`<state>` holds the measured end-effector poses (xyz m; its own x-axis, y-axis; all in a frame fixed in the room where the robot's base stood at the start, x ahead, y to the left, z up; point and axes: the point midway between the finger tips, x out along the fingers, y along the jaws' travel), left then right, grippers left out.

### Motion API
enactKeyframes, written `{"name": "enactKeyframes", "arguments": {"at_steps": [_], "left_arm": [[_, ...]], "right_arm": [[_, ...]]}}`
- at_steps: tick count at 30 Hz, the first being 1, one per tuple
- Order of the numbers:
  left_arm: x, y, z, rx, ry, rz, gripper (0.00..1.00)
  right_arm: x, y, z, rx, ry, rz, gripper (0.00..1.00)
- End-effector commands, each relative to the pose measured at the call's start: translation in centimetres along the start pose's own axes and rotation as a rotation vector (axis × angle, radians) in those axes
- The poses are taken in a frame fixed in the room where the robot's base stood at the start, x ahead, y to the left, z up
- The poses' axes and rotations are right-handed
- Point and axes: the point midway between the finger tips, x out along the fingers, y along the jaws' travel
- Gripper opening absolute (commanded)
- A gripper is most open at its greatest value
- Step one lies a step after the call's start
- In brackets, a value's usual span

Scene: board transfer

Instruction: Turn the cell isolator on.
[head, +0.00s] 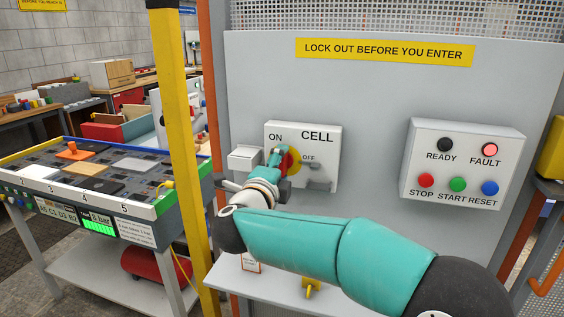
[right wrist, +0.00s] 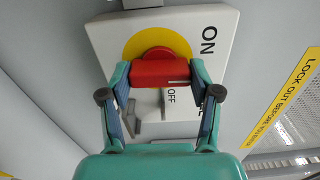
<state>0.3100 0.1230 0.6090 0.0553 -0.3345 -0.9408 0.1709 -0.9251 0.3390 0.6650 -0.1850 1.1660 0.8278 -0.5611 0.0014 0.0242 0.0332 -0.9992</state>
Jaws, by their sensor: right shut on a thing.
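The cell isolator (head: 325,150) is a light box marked CELL, with ON at the upper left of its dial and OFF at the right. Its yellow dial (right wrist: 183,42) carries a red handle (right wrist: 160,72). My right gripper (head: 284,160) is shut on this handle, with one finger at each end in the right wrist view. There the handle lies across the picture, one end towards the ON side; OFF is beside it. In the head view the gripper hides much of the handle. A grey tab (head: 316,171) sits by OFF. My left gripper is not in view.
A panel (head: 452,165) with lamps and stop, start and reset buttons is at the right; its fault lamp (head: 490,149) looks lit. A pale block (head: 245,157) sits left of the isolator. A yellow post (head: 178,120) and a parts bench (head: 140,208) stand further left.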

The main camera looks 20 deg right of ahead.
Motion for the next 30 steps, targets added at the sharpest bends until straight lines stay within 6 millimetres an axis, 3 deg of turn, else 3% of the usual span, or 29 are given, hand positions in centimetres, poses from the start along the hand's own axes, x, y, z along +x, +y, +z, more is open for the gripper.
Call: {"name": "enactKeyframes", "arguments": {"at_steps": [19, 20, 21, 24, 30], "left_arm": [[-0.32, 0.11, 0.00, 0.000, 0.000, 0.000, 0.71], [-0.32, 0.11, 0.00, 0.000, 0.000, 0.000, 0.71], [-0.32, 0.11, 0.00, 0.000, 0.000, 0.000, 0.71], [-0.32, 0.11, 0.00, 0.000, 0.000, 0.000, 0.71], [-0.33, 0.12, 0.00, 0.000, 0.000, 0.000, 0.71]], "right_arm": [[-0.08, 0.56, 0.20, -0.064, -0.005, 0.009, 0.28], [-0.08, 0.57, 0.20, -0.064, -0.005, 0.009, 0.67], [-0.08, 0.56, 0.19, -0.064, -0.005, 0.009, 0.74], [-0.07, 0.46, 0.16, -0.062, -0.004, 0.007, 0.88], [-0.04, 0.27, 0.10, -0.058, -0.002, 0.004, 0.88]]}}
